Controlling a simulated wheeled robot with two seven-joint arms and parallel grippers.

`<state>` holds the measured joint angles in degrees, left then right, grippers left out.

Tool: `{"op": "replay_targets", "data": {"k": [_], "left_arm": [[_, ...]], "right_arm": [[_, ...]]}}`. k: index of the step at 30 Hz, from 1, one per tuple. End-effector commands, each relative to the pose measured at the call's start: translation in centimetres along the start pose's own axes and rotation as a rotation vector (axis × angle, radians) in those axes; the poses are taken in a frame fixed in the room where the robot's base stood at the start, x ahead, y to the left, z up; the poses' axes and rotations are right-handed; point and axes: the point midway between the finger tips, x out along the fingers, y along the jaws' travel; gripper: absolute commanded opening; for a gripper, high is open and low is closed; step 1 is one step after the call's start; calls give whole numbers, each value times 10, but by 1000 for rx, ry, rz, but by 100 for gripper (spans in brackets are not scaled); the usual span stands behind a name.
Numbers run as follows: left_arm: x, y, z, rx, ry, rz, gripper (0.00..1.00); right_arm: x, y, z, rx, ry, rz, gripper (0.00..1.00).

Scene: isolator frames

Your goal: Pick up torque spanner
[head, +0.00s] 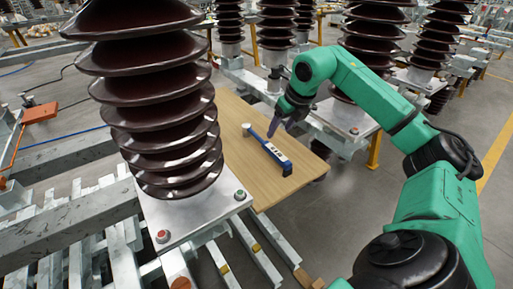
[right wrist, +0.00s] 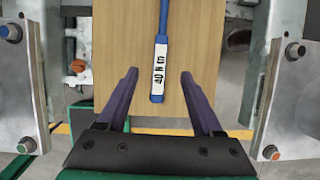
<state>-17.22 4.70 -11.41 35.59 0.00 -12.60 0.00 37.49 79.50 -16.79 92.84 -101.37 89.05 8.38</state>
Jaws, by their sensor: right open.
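The torque spanner (head: 268,148) is blue with a white labelled section and lies on a wooden board (head: 232,118) in the head view. In the right wrist view the spanner (right wrist: 160,68) points up the picture, its blue handle end nearest my gripper. My right gripper (head: 276,125) is beside the spanner, close to its middle in the head view. In the right wrist view its two purple fingers (right wrist: 158,78) are spread apart, one on each side of the spanner's handle end, with nothing between them in contact. My left gripper is not in view.
A large brown ribbed insulator (head: 155,90) on a metal plate (head: 160,215) stands left of the board. More insulators (head: 277,25) stand behind on metal frames. In the right wrist view, bolted metal plates (right wrist: 290,95) flank the board. The board around the spanner is mostly clear.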

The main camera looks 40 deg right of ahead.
Motion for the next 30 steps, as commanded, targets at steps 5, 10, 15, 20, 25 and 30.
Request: {"op": "replay_targets", "data": {"k": [5, 10, 15, 20, 25, 30], "left_arm": [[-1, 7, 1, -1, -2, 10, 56], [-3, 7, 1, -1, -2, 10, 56], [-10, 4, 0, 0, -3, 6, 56], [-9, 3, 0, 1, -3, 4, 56], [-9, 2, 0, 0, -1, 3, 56], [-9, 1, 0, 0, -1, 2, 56]], "right_arm": [[47, 1, 0, 2, 4, 4, 68], [72, 1, 0, 0, 3, 3, 68], [102, 2, 3, 1, 3, 6, 68], [121, 1, 3, 0, 2, 3, 68], [122, 0, 3, -1, 1, 2, 68], [121, 0, 3, -1, 1, 2, 2]]}}
